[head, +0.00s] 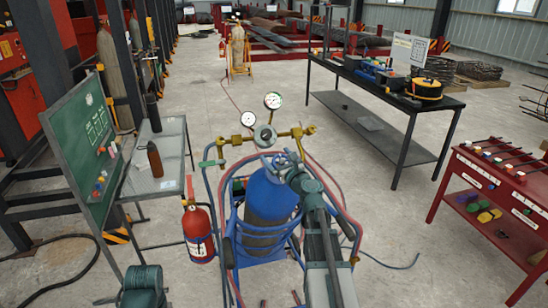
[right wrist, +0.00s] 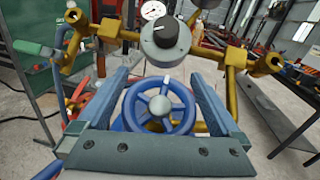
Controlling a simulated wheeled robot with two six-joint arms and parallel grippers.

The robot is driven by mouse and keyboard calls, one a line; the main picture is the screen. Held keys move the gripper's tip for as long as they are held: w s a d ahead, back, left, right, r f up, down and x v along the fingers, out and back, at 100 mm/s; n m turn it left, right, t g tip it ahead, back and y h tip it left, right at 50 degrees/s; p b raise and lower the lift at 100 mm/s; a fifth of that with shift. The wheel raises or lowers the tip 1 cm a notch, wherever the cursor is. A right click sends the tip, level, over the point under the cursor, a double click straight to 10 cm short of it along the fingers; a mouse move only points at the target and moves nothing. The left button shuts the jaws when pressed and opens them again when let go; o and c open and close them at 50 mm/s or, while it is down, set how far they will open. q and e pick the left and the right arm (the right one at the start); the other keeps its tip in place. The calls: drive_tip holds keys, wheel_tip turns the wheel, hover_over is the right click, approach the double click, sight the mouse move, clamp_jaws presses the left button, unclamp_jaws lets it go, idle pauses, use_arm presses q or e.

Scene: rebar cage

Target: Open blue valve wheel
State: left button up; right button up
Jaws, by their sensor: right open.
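The blue valve wheel (right wrist: 160,105) is a spoked ring with a round hub, in the middle of the right wrist view. My right gripper (right wrist: 160,76) is open, with one blue-grey finger on each side of the wheel. The wheel appears between the fingers; I cannot tell whether they touch it. In the head view my right gripper (head: 279,157) is over the top of the blue gas cylinder (head: 270,195), and the wheel is hard to make out there.
A brass regulator with a grey knob (right wrist: 166,40) and gauges (head: 272,101) stands just beyond the wheel. A red fire extinguisher (head: 198,232) is left of the cylinder. A green board (head: 82,135) stands at left. A black workbench (head: 385,90) and red rack (head: 490,190) are at right.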

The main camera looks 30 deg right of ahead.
drive_tip(key=c, duration=1.2)
drive_tip(key=shift+o, duration=0.2)
